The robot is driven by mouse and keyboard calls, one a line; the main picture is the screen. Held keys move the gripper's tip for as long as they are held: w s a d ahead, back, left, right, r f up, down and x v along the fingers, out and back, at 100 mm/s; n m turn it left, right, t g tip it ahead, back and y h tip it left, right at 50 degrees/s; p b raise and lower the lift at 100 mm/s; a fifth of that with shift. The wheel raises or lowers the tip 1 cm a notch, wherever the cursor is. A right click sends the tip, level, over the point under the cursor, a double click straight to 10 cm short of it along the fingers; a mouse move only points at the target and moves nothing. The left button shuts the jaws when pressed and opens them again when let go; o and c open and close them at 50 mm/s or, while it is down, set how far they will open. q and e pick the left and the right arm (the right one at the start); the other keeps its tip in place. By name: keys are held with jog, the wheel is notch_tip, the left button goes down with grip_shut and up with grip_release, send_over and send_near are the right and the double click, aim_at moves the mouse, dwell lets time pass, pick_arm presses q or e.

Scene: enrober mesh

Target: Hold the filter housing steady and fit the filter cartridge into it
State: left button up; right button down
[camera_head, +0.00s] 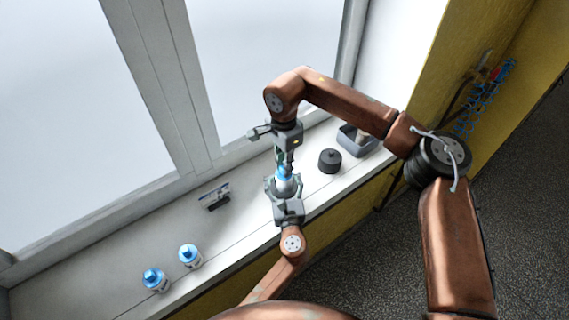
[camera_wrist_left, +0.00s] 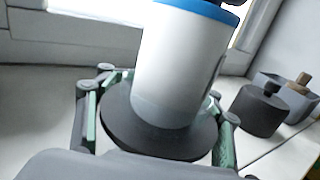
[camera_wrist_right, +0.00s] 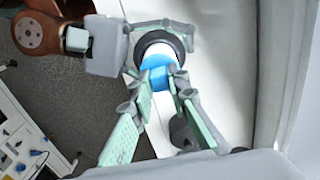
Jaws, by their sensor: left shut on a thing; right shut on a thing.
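The filter housing (camera_wrist_left: 160,143) is a dark grey round piece with a wide rim. My left gripper (camera_head: 284,190) is shut on it at the sill. The filter cartridge (camera_wrist_left: 185,65) is a white cylinder with a blue top; it also shows in the right wrist view (camera_wrist_right: 158,73). My right gripper (camera_head: 284,160) comes down from above and is shut on the cartridge's blue end. The cartridge's lower end meets the housing inside its rim and leans slightly in the left wrist view. How deep it sits is hidden.
On the white window sill (camera_head: 235,235), two blue-topped bottles (camera_head: 189,255) stand at the left. A small display card (camera_head: 214,196) stands near the window. A black knobbed lid (camera_head: 330,161) and a grey bin (camera_head: 357,141) are to the right. The sill's front edge drops to the floor.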

jog(key=c, duration=1.8)
grip_release()
jog(key=shift+o, duration=0.2)
jog(key=shift+r, duration=3.5)
pick_arm(q)
jog(key=o, duration=1.6)
